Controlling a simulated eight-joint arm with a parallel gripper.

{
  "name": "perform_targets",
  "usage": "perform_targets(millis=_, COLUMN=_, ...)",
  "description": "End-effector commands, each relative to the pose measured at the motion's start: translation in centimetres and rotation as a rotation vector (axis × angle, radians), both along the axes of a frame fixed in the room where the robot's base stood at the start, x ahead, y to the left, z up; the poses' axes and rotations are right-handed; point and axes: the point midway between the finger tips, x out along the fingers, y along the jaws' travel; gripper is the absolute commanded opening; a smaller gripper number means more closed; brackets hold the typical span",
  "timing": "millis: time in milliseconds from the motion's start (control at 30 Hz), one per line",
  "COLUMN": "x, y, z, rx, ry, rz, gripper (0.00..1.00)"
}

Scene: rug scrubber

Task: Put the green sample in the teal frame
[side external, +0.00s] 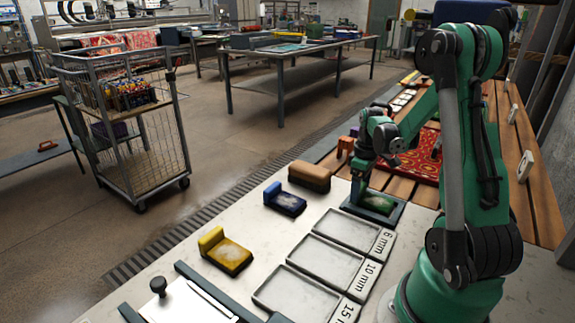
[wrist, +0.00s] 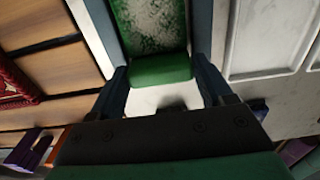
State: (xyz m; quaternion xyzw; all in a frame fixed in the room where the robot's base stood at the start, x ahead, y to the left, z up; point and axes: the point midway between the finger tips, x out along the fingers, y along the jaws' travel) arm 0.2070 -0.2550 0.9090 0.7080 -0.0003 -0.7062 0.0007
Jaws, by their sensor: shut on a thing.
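The green sample (side external: 379,203) has a speckled pile and a plain green raised end. It lies within the outline of the teal frame (side external: 399,216) at the far end of the white bench. In the wrist view the green sample (wrist: 150,25) runs between the two side rails of the teal frame (wrist: 203,30). My gripper (wrist: 165,84) has one finger on each side of the sample's raised end and is shut on it. In the side view my gripper (side external: 358,190) is above the frame's left end and partly hides it. I cannot tell whether the sample touches the frame's floor.
Shallow trays marked 6 mm (side external: 347,221), 10 mm and 15 mm line the bench nearer the camera. A blue sample (side external: 286,199), a yellow sample (side external: 226,252) and a tan-topped block (side external: 310,177) stand left of them. A red rug (side external: 417,160) lies on slats beyond the frame.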

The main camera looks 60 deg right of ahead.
Motion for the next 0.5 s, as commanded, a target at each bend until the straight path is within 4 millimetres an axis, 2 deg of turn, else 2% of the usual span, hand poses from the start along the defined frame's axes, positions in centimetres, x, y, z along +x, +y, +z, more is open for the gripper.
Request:
perform_targets(millis=200, x=0.0, y=0.0, z=-0.31, rx=0.0, ry=0.0, rz=0.0, gripper=0.21)
perform_targets(millis=233, x=0.0, y=0.0, z=-0.27, rx=0.0, ry=0.0, rz=0.0, gripper=0.81)
perform_targets(millis=300, x=0.0, y=0.0, z=-0.25, rx=0.0, ry=0.0, rz=0.0, gripper=1.0)
perform_targets(millis=500, x=0.0, y=0.0, z=-0.23, rx=0.0, ry=0.0, rz=0.0, gripper=1.0)
